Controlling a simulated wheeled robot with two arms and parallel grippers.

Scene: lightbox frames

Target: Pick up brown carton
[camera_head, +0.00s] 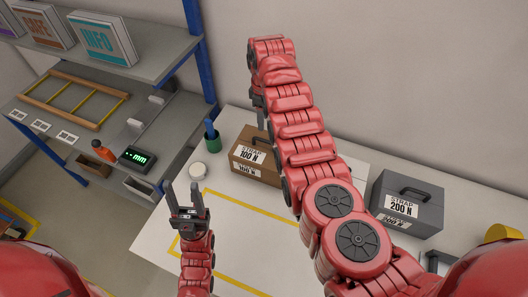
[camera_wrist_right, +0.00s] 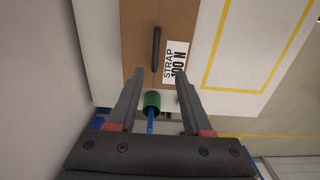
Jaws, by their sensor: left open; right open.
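The brown carton (camera_head: 240,158) stands on the white table, with a dark handle on top and a label reading "STRAP 100 N". My right arm hides its right part in the head view. In the right wrist view the carton (camera_wrist_right: 142,40) and its handle (camera_wrist_right: 156,48) lie ahead of the fingertips. My right gripper (camera_wrist_right: 158,80) is open and empty, above the table near the carton; in the head view it is mostly hidden behind its arm. My left gripper (camera_head: 185,188) is open and empty, to the left of and nearer than the carton.
A grey case (camera_head: 408,200) labelled "200 N" is to the right. Shelves (camera_head: 150,65) stand left. The yellow-outlined area (camera_head: 235,240) looks mostly clear.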

